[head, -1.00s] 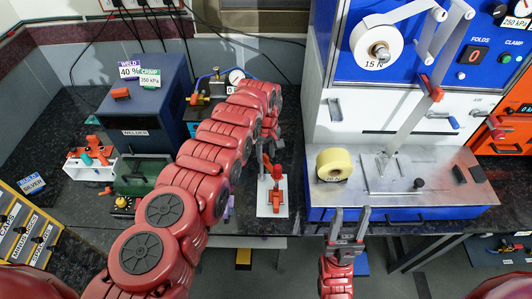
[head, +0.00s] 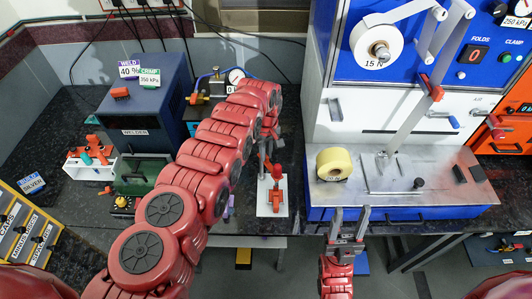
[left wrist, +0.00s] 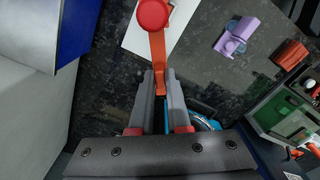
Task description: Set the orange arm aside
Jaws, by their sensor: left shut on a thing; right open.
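The orange arm (left wrist: 158,48) shows in the left wrist view as a flat orange strip with a round red knob (left wrist: 153,14) at its far end. My left gripper (left wrist: 160,85) is shut on the strip's near end. The strip reaches out over a white plate (left wrist: 132,42). In the head view, my left gripper (head: 267,160) is beside the red and orange parts on the white plate (head: 264,208), and my red arm links partly hide it. I cannot tell whether the strip is free of the plate. My right gripper (head: 349,215) is open and empty at the bench's front edge.
The blue and white machine (head: 420,213) with a yellow tape roll (head: 334,164) stands to the right. The welder (head: 135,132), a green box (head: 140,172) and a white rack (head: 88,172) stand to the left. A purple part (left wrist: 237,36) lies near the plate.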

